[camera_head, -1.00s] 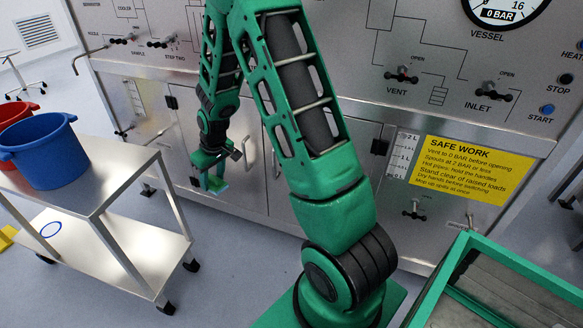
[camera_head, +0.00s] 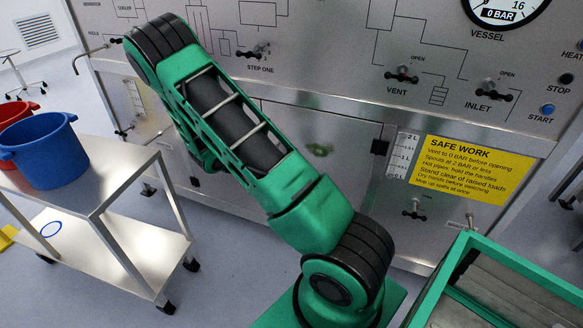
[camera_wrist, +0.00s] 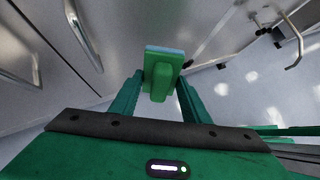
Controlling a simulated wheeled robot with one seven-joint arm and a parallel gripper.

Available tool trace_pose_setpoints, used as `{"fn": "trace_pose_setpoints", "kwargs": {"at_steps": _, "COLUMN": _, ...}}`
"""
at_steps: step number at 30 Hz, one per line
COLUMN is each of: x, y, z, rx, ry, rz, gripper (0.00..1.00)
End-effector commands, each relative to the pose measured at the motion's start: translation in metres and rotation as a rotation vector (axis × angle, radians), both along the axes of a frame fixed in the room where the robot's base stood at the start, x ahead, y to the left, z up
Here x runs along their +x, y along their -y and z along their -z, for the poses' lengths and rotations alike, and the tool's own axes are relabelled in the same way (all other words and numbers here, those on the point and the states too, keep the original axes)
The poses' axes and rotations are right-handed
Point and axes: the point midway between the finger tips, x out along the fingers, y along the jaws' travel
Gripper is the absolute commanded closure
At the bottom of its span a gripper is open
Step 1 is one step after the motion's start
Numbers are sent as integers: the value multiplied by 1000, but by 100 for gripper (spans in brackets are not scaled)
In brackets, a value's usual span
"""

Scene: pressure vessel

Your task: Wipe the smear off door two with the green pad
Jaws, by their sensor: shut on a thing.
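In the wrist view my gripper (camera_wrist: 161,92) is shut on the green pad (camera_wrist: 162,70), a small green block with a pale blue strip along its far edge. The pad appears clear of the panels, though its exact distance cannot be told. In the head view my gripper and the pad are hidden behind my arm. A small green smear (camera_head: 320,149) shows on the right-hand lower door (camera_head: 340,180) of the steel cabinet, just right of my arm. No door number is readable.
Long door handles (camera_wrist: 83,35) stand out from the panels in the wrist view. Valve handles (camera_head: 402,77) line the cabinet above. A steel trolley (camera_head: 125,180) with a blue bucket (camera_head: 45,155) is at left, a green-rimmed bin (camera_head: 440,285) at lower right.

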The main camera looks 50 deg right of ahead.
Motion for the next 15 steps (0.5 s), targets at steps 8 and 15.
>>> {"fn": "trace_pose_setpoints", "kwargs": {"at_steps": 8, "x": -18, "y": 37, "z": -20, "rx": -237, "ry": -9, "rz": -343, "gripper": 93}}
{"fn": "trace_pose_setpoints", "kwargs": {"at_steps": 15, "x": -18, "y": 53, "z": -39, "rx": -352, "ry": 30, "rz": -504, "gripper": 93}}
